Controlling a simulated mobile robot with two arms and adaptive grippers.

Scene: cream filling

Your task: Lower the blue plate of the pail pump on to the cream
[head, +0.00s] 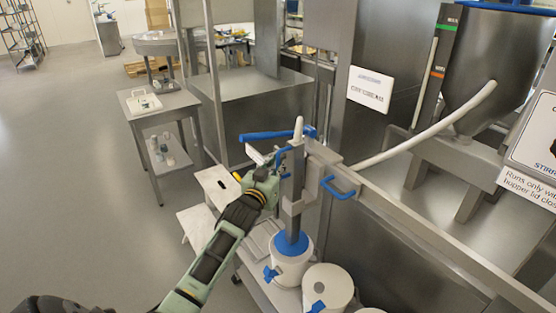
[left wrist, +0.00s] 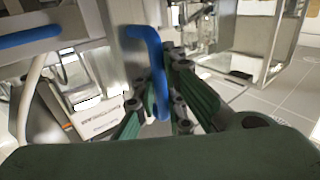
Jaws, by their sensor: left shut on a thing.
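The pail pump (head: 292,195) is a grey upright post with blue handles. Its round blue plate (head: 291,243) is at the mouth of a white pail (head: 291,268), covering most of the opening. The cream is hidden, so I cannot tell whether the plate touches it. My left gripper (head: 273,171) is beside the pump post, shut on the left blue handle (head: 280,157). In the left wrist view this handle (left wrist: 150,52) runs down between the green fingers (left wrist: 160,100). The right blue handle (head: 339,191) is free. My right gripper is not in view.
A second white pail (head: 328,287) stands close to the right of the first. A grey beam (head: 420,225) runs right from the pump, with a pale hose (head: 425,130) above it. A steel side table (head: 160,105) is at the left. Open floor (head: 75,150) lies beyond it.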

